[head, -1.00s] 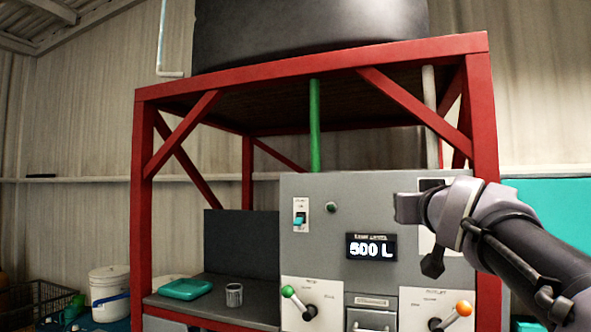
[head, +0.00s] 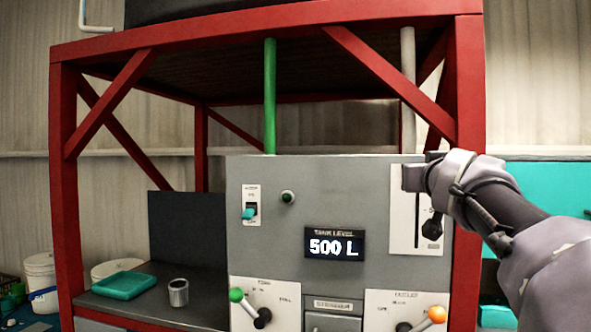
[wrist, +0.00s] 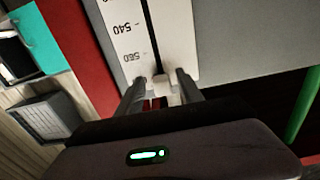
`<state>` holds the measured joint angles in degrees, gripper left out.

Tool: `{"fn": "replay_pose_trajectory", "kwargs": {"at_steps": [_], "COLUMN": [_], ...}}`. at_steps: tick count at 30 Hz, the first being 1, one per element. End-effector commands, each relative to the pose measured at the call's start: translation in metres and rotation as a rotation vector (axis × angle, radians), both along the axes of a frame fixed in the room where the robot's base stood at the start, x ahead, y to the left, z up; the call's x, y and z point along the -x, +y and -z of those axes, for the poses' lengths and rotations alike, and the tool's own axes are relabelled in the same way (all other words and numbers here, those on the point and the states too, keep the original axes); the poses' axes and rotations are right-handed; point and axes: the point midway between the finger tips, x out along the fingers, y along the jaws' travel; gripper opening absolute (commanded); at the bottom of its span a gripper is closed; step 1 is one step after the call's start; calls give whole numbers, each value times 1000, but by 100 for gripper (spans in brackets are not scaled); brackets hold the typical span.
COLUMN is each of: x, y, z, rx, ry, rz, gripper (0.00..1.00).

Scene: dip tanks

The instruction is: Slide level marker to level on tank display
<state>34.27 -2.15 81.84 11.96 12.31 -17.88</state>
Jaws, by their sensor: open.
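The tank display (head: 333,246) on the grey cabinet reads 500 L. To its right is a white scale panel (head: 402,225) with a dark vertical slot. In the wrist view, which is upside down, the scale (wrist: 125,28) shows 540 and 560 beside the slot. A small pale block (wrist: 162,92), apparently the level marker, sits at the slot's end past 560. My gripper (wrist: 160,88) is open with one finger on each side of it; I cannot tell if they touch it. In the head view my gripper (head: 415,177) covers the panel's upper part and hides the marker.
Left of the display are a teal switch (head: 249,212) and a dark green button (head: 287,197). Below are a green-knobbed lever (head: 237,295) and an orange-knobbed lever (head: 437,314). A red frame post (head: 467,140) stands close by my arm. A teal tray and metal cup sit on the side bench.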

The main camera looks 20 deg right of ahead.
Motion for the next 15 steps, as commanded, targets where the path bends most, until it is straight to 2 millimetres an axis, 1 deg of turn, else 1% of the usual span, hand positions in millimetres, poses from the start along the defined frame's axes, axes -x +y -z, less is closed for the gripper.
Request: {"fn": "replay_pose_trajectory", "kwargs": {"at_steps": [9, 11, 15], "x": [-1, -1, -1], "y": [0, 0, 0], "z": [0, 0, 0], "rx": [0, 0, 0], "ry": [0, 0, 0], "rz": [0, 0, 0], "gripper": [44, 34, 6]}}
